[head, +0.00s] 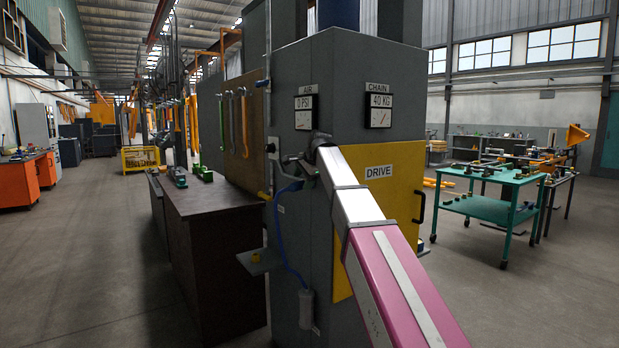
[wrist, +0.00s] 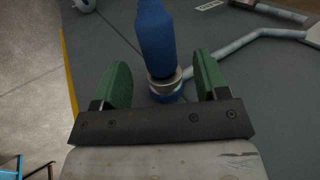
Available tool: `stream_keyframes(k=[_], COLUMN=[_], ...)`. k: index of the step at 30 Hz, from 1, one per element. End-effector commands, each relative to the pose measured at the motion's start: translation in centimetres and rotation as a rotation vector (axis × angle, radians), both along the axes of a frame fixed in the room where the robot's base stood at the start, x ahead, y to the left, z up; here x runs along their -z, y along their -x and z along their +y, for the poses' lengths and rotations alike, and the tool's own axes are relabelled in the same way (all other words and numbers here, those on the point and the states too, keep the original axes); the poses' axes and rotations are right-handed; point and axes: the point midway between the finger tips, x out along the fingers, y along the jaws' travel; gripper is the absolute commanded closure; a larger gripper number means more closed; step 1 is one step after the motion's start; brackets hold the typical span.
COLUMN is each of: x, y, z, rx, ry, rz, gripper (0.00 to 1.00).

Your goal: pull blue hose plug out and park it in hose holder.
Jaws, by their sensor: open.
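The blue hose plug (wrist: 157,38) is between my open gripper's two green fingers in the wrist view, with a gap on each side. My gripper (wrist: 160,68) is not closed on it. A metal collar and a blue ring show at the plug's lower end. In the head view, my gripper (head: 292,160) is small and dark at the side of the grey cabinet. The blue hose (head: 279,232) bends and hangs down the cabinet side below it. A small flat bracket (head: 259,262) juts out lower left; it may be the hose holder, but I cannot tell.
The grey cabinet (head: 345,75) carries AIR and CHAIN gauges and a yellow DRIVE panel (head: 398,190). A grey pipe (wrist: 240,45) runs close right of my fingers. A dark workbench (head: 215,205) stands left of the cabinet.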

Motion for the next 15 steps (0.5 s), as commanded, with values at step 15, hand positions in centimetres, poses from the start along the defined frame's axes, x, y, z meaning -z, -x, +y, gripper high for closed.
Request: stream_keyframes(k=[15], x=[2.5], y=[-1.2], z=[1.0], rx=[-0.001], ry=[0.0], rz=[0.0], gripper=[0.33])
